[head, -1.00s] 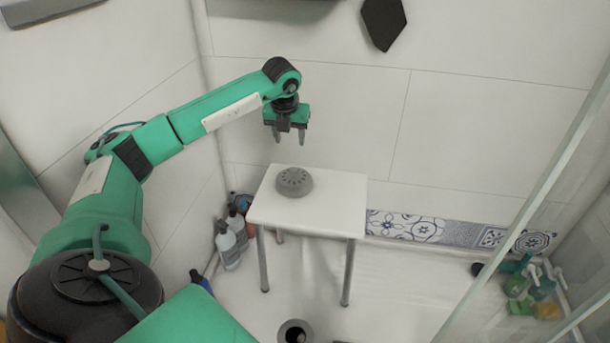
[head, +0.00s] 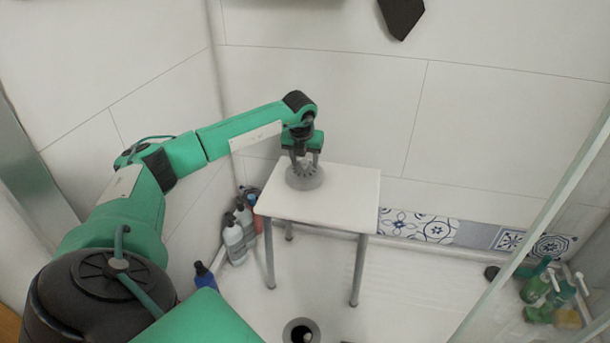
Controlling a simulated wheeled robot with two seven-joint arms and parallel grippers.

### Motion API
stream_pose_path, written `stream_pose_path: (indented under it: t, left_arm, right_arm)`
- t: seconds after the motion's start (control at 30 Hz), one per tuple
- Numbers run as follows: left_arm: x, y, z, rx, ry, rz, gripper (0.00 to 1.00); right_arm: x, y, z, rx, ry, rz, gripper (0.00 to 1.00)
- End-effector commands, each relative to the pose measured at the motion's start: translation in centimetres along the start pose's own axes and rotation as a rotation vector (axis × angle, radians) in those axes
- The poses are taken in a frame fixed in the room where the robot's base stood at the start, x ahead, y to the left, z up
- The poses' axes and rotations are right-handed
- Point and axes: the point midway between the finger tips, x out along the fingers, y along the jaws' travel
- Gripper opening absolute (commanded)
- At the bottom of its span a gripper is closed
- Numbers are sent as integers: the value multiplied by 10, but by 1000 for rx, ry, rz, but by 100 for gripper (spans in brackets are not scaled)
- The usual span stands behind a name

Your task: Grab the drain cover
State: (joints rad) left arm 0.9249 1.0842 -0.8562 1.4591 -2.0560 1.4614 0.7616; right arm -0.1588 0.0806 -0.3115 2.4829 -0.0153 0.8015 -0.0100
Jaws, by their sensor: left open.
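The drain cover (head: 305,181) is a round grey disc with slots, lying on the small white table (head: 345,200) near its back left part. My left gripper (head: 305,167) points straight down right over the drain cover, with its fingers at the cover's raised middle. Its fingers are open and partly hide the cover. I cannot tell whether they touch it. My right gripper is not in view.
An open round drain hole (head: 301,331) is in the white shower floor in front of the table. Several bottles (head: 236,238) stand left of the table. Green bottles (head: 537,287) stand at the right, behind a glass panel edge (head: 535,235).

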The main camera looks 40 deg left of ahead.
Motion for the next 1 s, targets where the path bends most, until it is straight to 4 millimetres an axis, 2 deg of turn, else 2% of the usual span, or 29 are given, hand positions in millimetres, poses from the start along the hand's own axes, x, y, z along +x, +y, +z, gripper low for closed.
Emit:
stream_pose_path:
  t: [0.2, 0.27, 0.47, 0.77, 0.87, 1.0]
  left_arm:
    - [1, 0, 1, 0, -1, 0, 50]
    - [1, 0, 0, 0, -1, 0, 40]
    - [1, 0, 0, 0, -1, 0, 1]
    - [-1, 0, 1, 0, -2, 0, 0]
    - [-6, 0, 3, 0, -3, -1, 0]
    - [-23, 0, 8, 0, -4, -2, 0]
  right_arm:
    - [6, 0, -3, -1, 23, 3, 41]
    - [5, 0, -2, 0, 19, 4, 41]
    - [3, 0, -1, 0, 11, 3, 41]
    - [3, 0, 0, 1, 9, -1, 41]
    - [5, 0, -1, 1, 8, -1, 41]
    - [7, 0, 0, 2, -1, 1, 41]
